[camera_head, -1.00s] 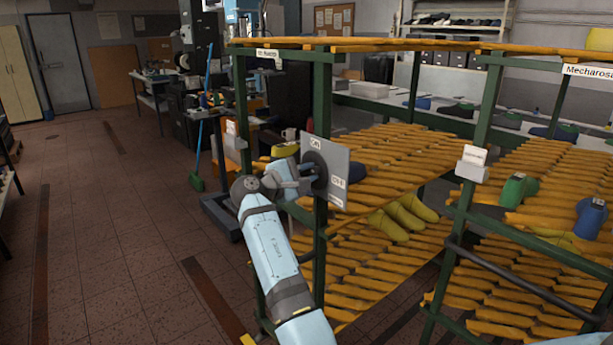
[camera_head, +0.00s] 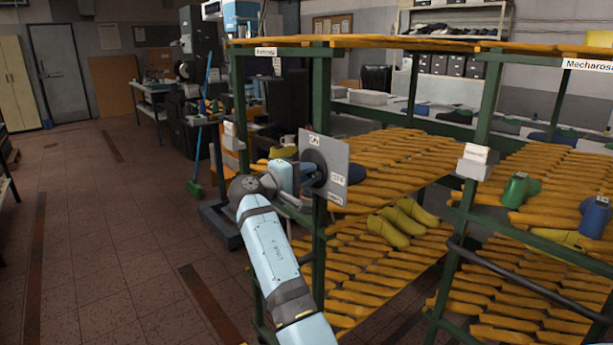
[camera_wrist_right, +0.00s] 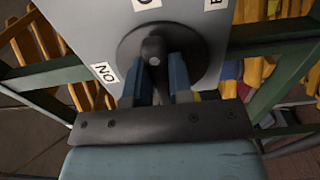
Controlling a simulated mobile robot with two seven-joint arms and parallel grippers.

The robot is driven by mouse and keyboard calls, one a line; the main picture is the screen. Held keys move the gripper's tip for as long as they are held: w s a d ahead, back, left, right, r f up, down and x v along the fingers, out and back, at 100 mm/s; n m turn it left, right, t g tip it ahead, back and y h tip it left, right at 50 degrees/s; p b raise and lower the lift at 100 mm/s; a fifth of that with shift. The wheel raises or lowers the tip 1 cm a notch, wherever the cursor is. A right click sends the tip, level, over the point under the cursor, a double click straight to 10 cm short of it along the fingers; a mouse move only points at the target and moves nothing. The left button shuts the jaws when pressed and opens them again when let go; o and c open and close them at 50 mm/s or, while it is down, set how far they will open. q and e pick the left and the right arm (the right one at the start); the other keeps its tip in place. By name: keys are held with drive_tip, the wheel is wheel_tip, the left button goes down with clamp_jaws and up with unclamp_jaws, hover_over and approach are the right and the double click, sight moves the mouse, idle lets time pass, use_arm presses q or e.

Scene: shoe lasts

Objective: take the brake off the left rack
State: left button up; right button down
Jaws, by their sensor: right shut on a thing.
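The left rack has green posts (camera_head: 320,240) and orange slatted shelves. A grey brake plate (camera_head: 338,186) with small labels, one of them reading ON, is fixed at its front post. A dark round dial with a knob (camera_wrist_right: 154,50) sits on the plate. My right gripper (camera_head: 309,172) reaches in from below and is at the dial. In the right wrist view its two blue fingers (camera_wrist_right: 166,80) are shut on the knob, one on each side. Part of the dial is hidden behind the fingers. My left gripper is not in view.
A second rack (camera_head: 480,110) with a dark handle bar (camera_head: 520,278) stands to the right. Yellow shoe lasts (camera_head: 400,222) lie on the left rack's lower shelf. The tiled floor at left is open.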

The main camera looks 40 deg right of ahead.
idle(0.3)
drive_tip(key=c, duration=1)
unclamp_jaws()
drive_tip(key=a, duration=0.9)
drive_tip(key=s+a, duration=0.1)
drive_tip(key=a, duration=0.3)
drive_tip(key=shift+a, duration=0.35)
